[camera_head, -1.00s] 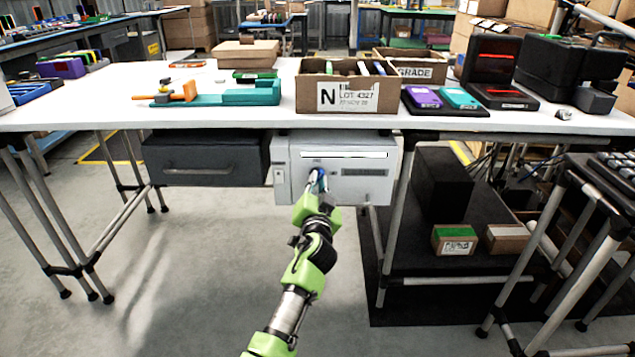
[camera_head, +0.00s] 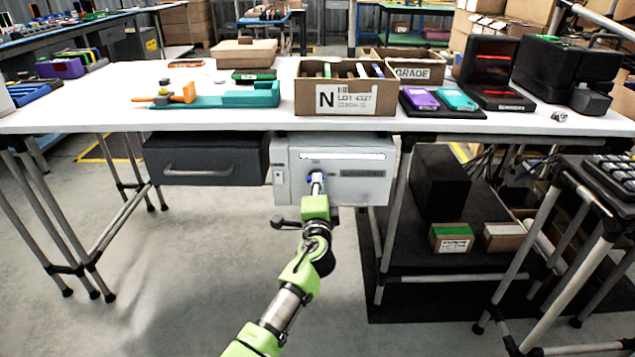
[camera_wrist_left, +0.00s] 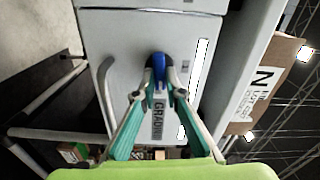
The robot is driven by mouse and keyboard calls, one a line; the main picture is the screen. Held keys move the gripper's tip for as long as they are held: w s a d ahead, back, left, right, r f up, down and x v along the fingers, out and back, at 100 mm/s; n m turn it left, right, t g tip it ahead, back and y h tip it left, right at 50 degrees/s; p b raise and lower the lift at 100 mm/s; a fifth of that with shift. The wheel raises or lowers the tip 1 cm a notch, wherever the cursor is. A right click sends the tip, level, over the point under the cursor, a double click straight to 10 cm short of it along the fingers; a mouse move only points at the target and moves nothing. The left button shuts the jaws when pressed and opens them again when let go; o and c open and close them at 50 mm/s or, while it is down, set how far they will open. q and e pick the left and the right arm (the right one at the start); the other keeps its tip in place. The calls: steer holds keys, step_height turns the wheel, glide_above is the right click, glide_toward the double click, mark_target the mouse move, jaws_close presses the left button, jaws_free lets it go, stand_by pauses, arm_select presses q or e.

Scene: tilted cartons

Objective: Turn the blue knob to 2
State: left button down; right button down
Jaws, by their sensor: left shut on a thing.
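The blue knob (camera_head: 317,177) sits on the front of a light grey box (camera_head: 358,188) that hangs under the white table. In the left wrist view the blue knob (camera_wrist_left: 158,68) is at the upper middle, between my fingertips. My left gripper (camera_head: 317,184) reaches the panel from below, and in the left wrist view the left gripper (camera_wrist_left: 159,86) is shut on the knob, with one finger on each side. The numbers around the knob are too small to read. My right gripper is not in view.
A dark grey drawer (camera_head: 205,160) hangs to the left of the box. The white table (camera_head: 200,115) above carries a carton (camera_head: 300,97), a teal tool holder (camera_head: 240,98) and dark devices. The floor in front is clear.

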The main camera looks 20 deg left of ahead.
arm_select(q)
steer(key=shift+m, duration=0.7)
steer(key=c, duration=2.1)
jaws_free()
steer(key=shift+s+f, duration=0.1)
steer(key=v, duration=1.1)
steer(key=shift+s+d, duration=0.2)
steer(key=shift+s, duration=0.15)
